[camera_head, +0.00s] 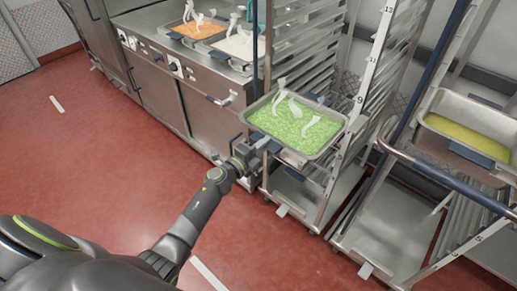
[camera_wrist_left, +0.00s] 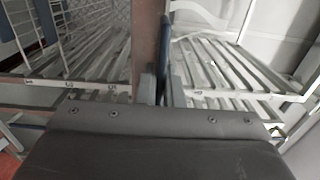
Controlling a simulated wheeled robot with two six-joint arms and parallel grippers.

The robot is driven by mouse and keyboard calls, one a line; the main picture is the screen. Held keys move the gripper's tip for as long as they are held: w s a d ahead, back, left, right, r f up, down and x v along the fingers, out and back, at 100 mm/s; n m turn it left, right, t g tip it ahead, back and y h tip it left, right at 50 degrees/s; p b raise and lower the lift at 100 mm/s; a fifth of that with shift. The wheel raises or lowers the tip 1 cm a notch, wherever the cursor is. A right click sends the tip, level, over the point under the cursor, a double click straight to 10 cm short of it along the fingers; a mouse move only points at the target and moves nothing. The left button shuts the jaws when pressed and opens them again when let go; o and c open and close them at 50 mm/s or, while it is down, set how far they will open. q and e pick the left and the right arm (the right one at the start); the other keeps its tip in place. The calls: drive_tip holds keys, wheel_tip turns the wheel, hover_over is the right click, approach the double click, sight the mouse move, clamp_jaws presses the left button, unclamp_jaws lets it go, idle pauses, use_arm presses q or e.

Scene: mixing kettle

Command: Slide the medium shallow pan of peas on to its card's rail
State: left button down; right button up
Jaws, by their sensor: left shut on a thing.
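The medium shallow pan of peas (camera_head: 318,153) is a grey metal pan full of green peas, with several pale utensil-like shapes over it. In the head view it sits roughly level at the front of the tall metal rack (camera_head: 352,128), which has stacked rails and numbered marks on its post. My left gripper (camera_head: 266,143) is at the pan's near left side, shut at its front edge; the exact grip is small in view. The left wrist view shows the fingers (camera_wrist_left: 161,88) close together, with rack rails beyond. My right gripper is out of view.
A second rack or trolley at right holds a pan of yellow food (camera_head: 462,134) and has dark blue bars. A steel counter (camera_head: 170,62) at the back left carries pans of orange and white food. The red floor (camera_head: 90,130) at left is clear.

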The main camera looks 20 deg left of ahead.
sight(285, 133)
use_arm(q)
drive_tip(key=shift+w+d+r, duration=0.15)
drive_tip(key=shift+w+r, duration=0.1)
drive_tip(key=shift+w, duration=0.1)
drive_tip(key=shift+b+x, duration=0.9)
drive_tip(key=shift+x, duration=1.6)
drive_tip(key=shift+b+x, duration=1.1)
drive_tip(key=shift+x, duration=1.15)
drive_tip(key=shift+w+d+f, duration=0.1)
drive_tip(key=shift+w+d, duration=0.1)
drive_tip(key=shift+w, duration=0.35)
